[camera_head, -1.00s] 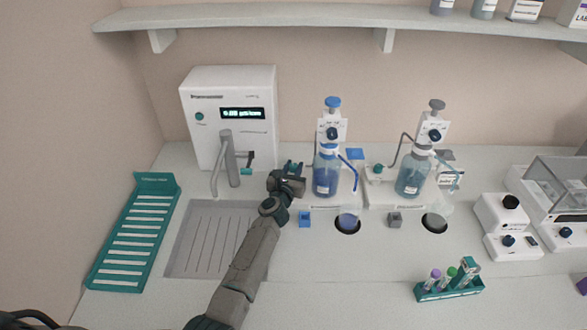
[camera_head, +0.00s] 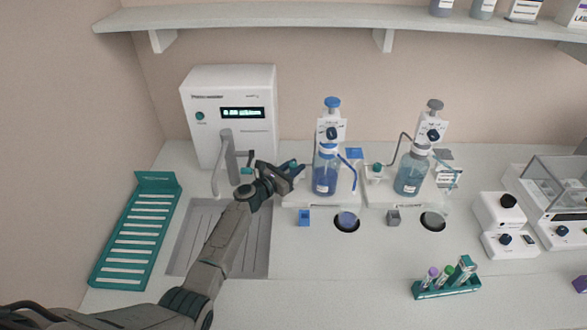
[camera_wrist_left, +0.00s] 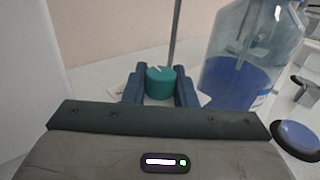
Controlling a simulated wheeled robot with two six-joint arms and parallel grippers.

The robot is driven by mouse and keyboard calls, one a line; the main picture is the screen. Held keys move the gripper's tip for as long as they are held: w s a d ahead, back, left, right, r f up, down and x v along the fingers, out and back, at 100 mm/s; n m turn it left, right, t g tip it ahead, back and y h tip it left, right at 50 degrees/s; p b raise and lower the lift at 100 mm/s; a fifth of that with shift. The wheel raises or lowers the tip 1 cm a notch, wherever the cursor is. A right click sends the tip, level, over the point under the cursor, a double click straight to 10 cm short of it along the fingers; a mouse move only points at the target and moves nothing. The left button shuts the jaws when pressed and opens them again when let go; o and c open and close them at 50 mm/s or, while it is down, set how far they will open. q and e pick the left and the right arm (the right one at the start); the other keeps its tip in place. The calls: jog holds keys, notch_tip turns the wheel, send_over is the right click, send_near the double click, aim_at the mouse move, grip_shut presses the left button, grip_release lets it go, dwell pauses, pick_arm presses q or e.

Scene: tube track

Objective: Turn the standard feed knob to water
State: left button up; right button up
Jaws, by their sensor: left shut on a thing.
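A teal feed knob (camera_wrist_left: 160,82) with a white pointer mark sits between the two fingers of my left gripper (camera_wrist_left: 160,88) in the left wrist view. The pointer mark tips a little up and left there. In the head view my left gripper (camera_head: 291,169) is at the left side of the blue dispenser station (camera_head: 300,199), shut on the knob, which is mostly hidden there. The blue liquid bottle (camera_head: 325,178) stands just right of the gripper. The labels around the knob are too small to read. My right gripper is out of view.
A second station with a grey-topped bottle (camera_head: 412,178) and its own teal knob (camera_head: 377,168) stands to the right. The white water machine (camera_head: 228,95), its tap and the sink (camera_head: 250,255) are at left. A teal tube rack (camera_head: 448,290) stands front right.

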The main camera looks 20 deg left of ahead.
pick_arm(q)
jog(key=m+g+h+b, duration=0.1)
jog(key=m+h+b, duration=0.1)
jog(key=shift+f+g+h, duration=0.15)
jog(key=shift+g+h, duration=0.25)
jog(key=shift+r+m+g+h+b, duration=0.2)
jog(key=shift+m+g+h+b, duration=0.45)
jog(key=shift+h+b, duration=0.2)
jog(key=o, duration=1)
